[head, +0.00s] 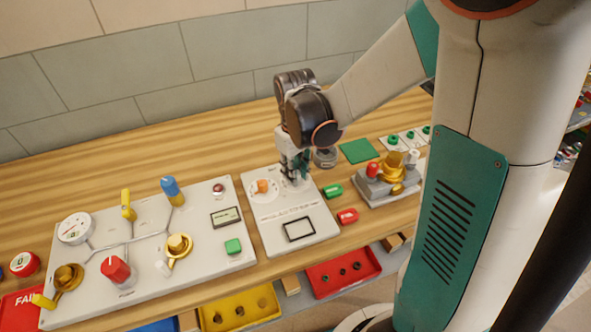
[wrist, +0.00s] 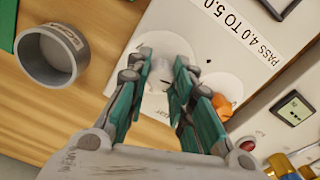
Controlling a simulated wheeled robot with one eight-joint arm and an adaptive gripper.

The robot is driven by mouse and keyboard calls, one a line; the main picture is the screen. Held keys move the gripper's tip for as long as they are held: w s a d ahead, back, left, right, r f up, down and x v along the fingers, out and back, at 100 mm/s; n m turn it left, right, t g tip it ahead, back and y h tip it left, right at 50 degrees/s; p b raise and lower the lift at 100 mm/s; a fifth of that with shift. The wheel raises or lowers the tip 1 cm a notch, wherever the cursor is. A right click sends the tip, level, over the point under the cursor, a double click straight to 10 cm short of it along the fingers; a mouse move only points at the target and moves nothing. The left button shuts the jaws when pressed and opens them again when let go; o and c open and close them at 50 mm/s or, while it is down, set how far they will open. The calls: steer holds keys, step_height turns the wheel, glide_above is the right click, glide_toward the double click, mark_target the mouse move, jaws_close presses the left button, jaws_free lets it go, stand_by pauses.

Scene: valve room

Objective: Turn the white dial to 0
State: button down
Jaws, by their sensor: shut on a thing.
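My gripper (head: 293,172) points down onto the top of a light grey panel (head: 284,238) in the middle of the bench. In the wrist view its teal fingers (wrist: 160,78) are shut on the white dial (wrist: 158,70), which sits between the fingertips on a round white plate. The fingers cover much of the dial, and its pointer and scale cannot be read. In the head view the fingers hide the dial. An orange knob (wrist: 222,106) sits on the same panel beside the fingers; it also shows in the head view (head: 262,186).
A grey ring-shaped cup (wrist: 50,54) stands close beside the panel. A larger valve panel (head: 140,215) with a red knob (head: 115,269) and blue and yellow handles is at left. A grey block with a brass valve (head: 392,172) is at right. Green and red pieces lie between.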

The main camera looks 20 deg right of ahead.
steer(key=shift+n, duration=0.4)
steer(key=c, duration=1.4)
jaws_free()
steer(key=shift+o, duration=0.2)
step_height(320, 180, up, 12)
